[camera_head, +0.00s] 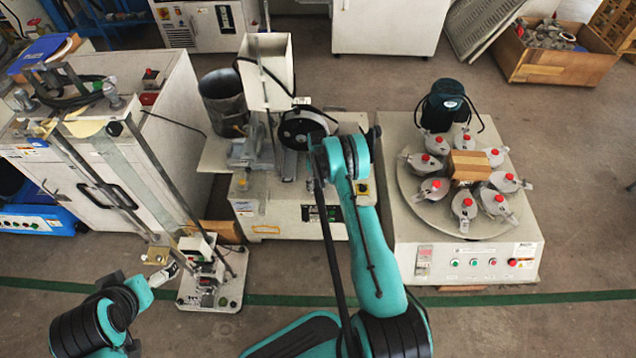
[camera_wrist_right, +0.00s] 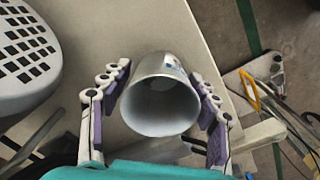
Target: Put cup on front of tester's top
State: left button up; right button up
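The cup (camera_wrist_right: 160,98) is silver-grey metal with a small blue mark, its round opening facing the wrist camera. A pale surface lies behind the cup. In the head view, my right arm reaches over the beige middle machine, which seems to be the tester (camera_head: 272,214); the cup and right gripper cannot be made out there. My left gripper (camera_head: 164,274) is low at the left, beside a small stand; its opening is unclear.
A dark metal bucket (camera_head: 223,98) and an upright white box (camera_head: 264,70) stand on the middle machine. A turntable machine (camera_head: 468,248) with several red-topped containers is at the right. A small metal stand (camera_head: 212,280) is in front. A white cabinet (camera_head: 140,170) is at the left.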

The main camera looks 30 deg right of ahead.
jog(key=shift+r, duration=0.1)
jog(key=s+a+r+t+p, duration=0.1)
jog(key=a+r, duration=0.2)
jog(key=r, duration=0.9)
jog(key=s+a+r+p, duration=0.1)
jog(key=a+r+p, duration=0.1)
jog(key=r, duration=0.9)
jog(key=s+a+r+t+p, duration=0.1)
jog(key=a+r, duration=0.2)
jog(key=r, duration=0.9)
jog(key=s+a+r+m+t, duration=0.1)
jog(key=s+a+r+t, duration=0.1)
jog(key=s+a+r, duration=0.5)
jog(key=s+a+r+m+t, duration=0.1)
jog(key=s+a+r, duration=0.2)
jog(key=s+r, duration=0.45)
jog(key=s+a+f+t, duration=0.1)
jog(key=s, duration=0.4)
jog(key=s+a+f+t, duration=0.1)
jog(key=s+a+f, duration=0.1)
jog(key=s, duration=0.4)
jog(key=shift+s+a+m, duration=0.15)
jog(key=shift+a+m, duration=0.1)
jog(key=shift+m, duration=0.05)
